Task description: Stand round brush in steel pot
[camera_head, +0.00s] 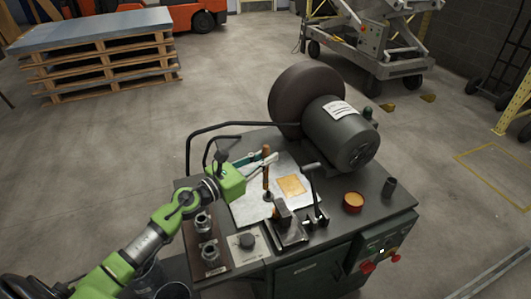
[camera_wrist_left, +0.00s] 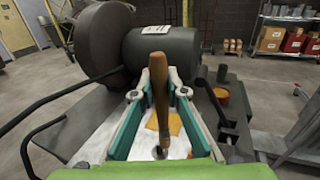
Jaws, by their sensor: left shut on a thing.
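The round brush (camera_head: 266,174) has a brown wooden handle and a small dark round head, and it is upright with the head down. My left gripper (camera_head: 266,158) is shut on its handle, and the fingers stand on both sides of it in the left wrist view (camera_wrist_left: 164,88). The brush head is over the pale sheet; I cannot tell if it touches. A small dark grey cup (camera_head: 389,187), which looks like the steel pot, stands at the bench's right end, apart from the brush. My right gripper is not in view.
A large drum and motor (camera_head: 340,133) stand at the back of the bench (camera_head: 375,222). A red tin (camera_head: 353,202) sits left of the cup. A small vise-like tool (camera_head: 288,228) and a lever stand between brush and tin. Metal fittings (camera_head: 210,253) sit on a brown board at left.

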